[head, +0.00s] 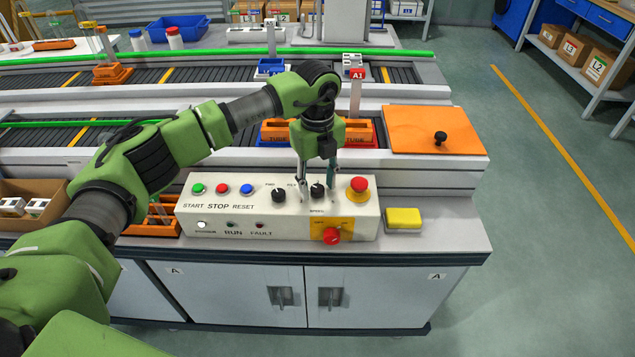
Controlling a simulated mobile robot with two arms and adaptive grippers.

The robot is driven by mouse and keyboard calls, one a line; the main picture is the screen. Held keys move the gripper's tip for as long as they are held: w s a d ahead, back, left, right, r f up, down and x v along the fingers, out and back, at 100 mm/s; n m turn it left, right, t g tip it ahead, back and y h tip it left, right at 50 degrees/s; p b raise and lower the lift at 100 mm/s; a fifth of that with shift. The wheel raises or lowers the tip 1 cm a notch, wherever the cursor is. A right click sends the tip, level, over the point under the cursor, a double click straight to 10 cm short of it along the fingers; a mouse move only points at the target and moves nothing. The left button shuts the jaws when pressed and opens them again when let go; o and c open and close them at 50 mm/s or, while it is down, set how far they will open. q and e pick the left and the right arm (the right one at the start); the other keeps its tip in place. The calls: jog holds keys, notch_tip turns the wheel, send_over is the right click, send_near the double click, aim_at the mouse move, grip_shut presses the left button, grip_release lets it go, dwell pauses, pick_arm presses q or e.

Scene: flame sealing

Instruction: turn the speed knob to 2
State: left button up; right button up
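The white control panel (190,212) stands at the front of the workbench. Its black speed knob (317,191) is in the upper row, above a small SPEED label; its pointer and scale are too small to read. My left gripper (317,196) points down over the panel, with one finger on each side of the speed knob. The fingers look apart, with a gap between each of them and the knob; contact cannot be made out. My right gripper is not in view.
A second black knob (278,195) sits just left of the gripper, and a red emergency button (359,184) just right. A red rotary switch (332,236) is below. A yellow block (403,219) lies right of the panel. An orange plate (425,128) and conveyors are behind.

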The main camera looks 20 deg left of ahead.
aim_at(317, 188)
pick_arm(q)
notch_tip(317, 188, up, 12)
dwell(0.6)
dwell(0.4)
